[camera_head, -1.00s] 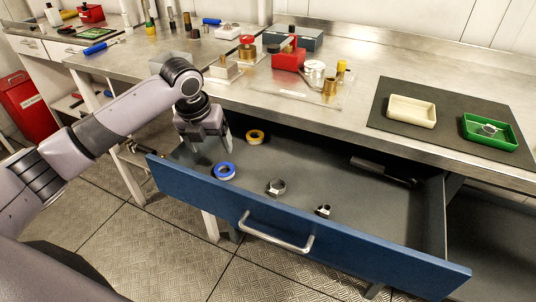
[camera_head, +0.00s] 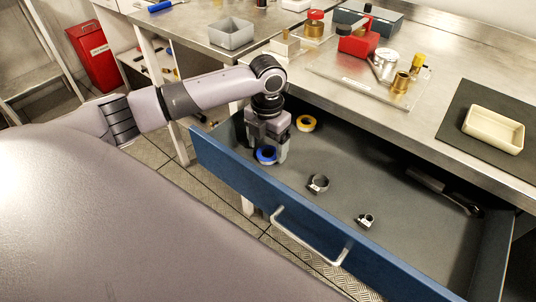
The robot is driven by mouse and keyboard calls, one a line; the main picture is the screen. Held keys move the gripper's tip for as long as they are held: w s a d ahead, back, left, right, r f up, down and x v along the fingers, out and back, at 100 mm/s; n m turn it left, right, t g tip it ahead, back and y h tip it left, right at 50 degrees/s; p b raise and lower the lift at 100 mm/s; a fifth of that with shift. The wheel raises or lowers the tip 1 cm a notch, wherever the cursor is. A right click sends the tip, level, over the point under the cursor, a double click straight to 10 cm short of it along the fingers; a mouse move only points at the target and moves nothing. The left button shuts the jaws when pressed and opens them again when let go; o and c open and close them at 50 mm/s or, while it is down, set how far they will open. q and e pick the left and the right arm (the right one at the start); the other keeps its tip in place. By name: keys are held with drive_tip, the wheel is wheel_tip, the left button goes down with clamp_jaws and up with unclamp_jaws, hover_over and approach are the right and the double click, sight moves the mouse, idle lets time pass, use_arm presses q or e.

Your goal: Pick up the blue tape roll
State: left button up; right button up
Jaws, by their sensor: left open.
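The blue tape roll (camera_head: 266,155), a blue ring with a pale centre, lies near the left front corner inside the open blue drawer (camera_head: 300,208). My left gripper (camera_head: 268,150) points down into the drawer at the roll. Its jaws are open, with one finger to the right of the roll and the other largely hidden. I cannot tell whether the fingers touch the roll. My right gripper is not in view.
A yellow tape roll (camera_head: 306,123) lies behind and to the right of the blue one. A hose clamp (camera_head: 318,184) and a smaller clamp (camera_head: 366,220) lie farther right. The steel worktop (camera_head: 330,105) overhangs the drawer's back.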

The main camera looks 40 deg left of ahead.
use_arm(q)
drive_tip(key=shift+f, duration=0.7)
drive_tip(key=c, duration=1.1)
drive_tip(key=shift+r, duration=0.1)
